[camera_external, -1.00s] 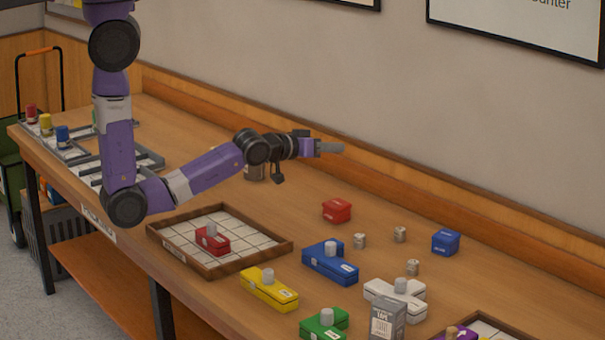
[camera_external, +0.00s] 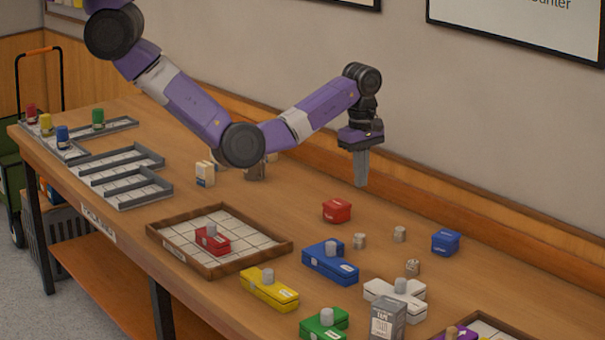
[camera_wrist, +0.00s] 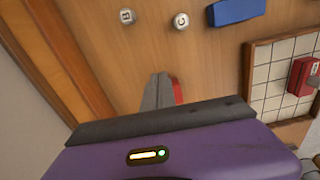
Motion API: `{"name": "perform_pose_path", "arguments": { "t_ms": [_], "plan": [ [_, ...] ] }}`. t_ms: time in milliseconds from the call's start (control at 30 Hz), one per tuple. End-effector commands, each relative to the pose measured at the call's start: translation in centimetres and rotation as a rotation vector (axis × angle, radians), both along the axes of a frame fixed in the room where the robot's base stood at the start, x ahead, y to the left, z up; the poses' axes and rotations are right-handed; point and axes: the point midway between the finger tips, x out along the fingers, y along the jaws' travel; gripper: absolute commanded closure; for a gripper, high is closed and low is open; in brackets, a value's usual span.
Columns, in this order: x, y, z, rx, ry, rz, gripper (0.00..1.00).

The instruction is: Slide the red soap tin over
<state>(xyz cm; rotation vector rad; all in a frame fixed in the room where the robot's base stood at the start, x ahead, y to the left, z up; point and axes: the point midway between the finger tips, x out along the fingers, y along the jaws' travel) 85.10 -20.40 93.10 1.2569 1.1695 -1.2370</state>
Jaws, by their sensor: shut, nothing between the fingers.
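The small red tin (camera_external: 337,211) with a pale label sits on the bare table between the wooden-framed tray and the wall. My gripper (camera_external: 361,184) points straight down, shut and empty, above the table toward the wall side of the tin. They look apart. In the wrist view the shut fingers (camera_wrist: 160,80) hide most of the tin, and only a red strip of it (camera_wrist: 178,92) shows to their right.
A blue piece (camera_external: 330,262), small lettered cylinders (camera_external: 359,241) and a blue tin (camera_external: 445,242) stand nearby. The wooden-framed tray (camera_external: 180,258) holds a knobbed red piece (camera_external: 212,240). The wooden wall edging (camera_external: 480,218) runs behind. Yellow, green and white pieces stand nearer the front.

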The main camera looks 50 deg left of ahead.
Motion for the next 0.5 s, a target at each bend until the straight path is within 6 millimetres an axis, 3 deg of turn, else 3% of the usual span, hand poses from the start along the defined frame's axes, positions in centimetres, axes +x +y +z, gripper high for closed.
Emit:
{"name": "perform_pose_path", "arguments": {
  "t_ms": [267, 500],
  "plan": [
    [-0.6, 0.1, -1.6, 0.002, 0.023, 0.057, 1.0],
    [-0.6, 0.1, -6.0, 0.002, 0.022, 0.056, 1.0]
  ]
}}
